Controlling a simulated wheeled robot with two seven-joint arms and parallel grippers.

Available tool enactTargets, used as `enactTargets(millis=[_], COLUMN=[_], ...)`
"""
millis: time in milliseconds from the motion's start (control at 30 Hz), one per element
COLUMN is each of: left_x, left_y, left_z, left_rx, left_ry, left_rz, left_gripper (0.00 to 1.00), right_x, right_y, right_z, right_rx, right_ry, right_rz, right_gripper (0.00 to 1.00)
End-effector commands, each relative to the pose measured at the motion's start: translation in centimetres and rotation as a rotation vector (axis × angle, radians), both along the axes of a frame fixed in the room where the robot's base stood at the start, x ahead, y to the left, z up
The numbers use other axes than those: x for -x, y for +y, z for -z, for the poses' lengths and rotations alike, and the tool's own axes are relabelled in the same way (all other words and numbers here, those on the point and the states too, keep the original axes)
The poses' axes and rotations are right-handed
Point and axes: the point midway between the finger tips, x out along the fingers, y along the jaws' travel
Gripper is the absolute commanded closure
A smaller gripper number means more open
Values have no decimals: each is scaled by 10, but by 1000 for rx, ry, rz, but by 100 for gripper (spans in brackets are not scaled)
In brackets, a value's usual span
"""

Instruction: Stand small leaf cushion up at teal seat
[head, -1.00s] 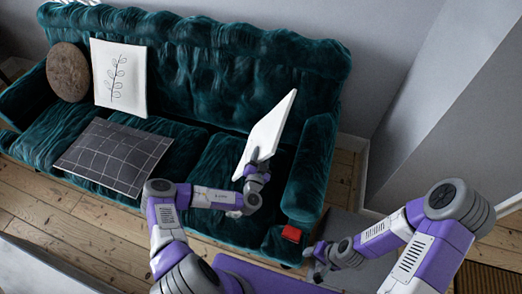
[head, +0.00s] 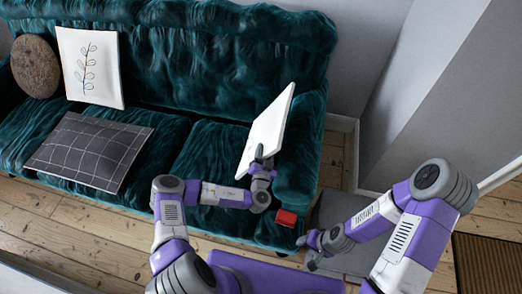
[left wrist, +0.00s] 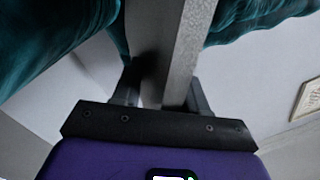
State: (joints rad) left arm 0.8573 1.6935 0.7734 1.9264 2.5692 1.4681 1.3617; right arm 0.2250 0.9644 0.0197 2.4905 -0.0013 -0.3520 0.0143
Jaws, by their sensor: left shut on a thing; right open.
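The teal seat is a dark teal velvet sofa (head: 190,105) across the left and middle of the head view. My left gripper (head: 261,160) is shut on the lower edge of a white cushion (head: 268,128), held tilted in front of the sofa's right end, near the right armrest. A white cushion with a leaf print (head: 90,68) leans on the backrest at left. My right gripper (head: 309,252) is open and empty, low near the sofa's right front.
A round brown cushion (head: 35,66) leans at the sofa's left end. A dark checked cushion (head: 90,150) lies flat on the seat. Grey walls stand behind and at right.

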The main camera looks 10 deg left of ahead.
Motion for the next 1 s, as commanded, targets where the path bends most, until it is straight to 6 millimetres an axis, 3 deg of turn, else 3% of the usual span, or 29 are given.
enactTargets(millis=[467, 500, 667, 700, 1000], left_x=[-1, -1, 0, 0, 2], left_y=[-3, -3, -3, -3, -3], left_z=[8, 8, 9, 9, 11], left_rx=[-1, -1, 0, 0, 0], left_ry=[-4, -4, -4, -4, 4], left_rz=[0, 0, 0, 0, 0], left_gripper=[100, 56, 31, 27, 27], right_x=[0, 0, 0, 0, 0], right_y=[0, 0, 0, 0, 0], right_z=[3, 3, 3, 3, 3], right_rx=[0, 0, 0, 0, 0], right_ry=[0, 0, 0, 0, 0], right_rz=[0, 0, 0, 0, 0], right_gripper=[50, 50, 50, 50, 50])
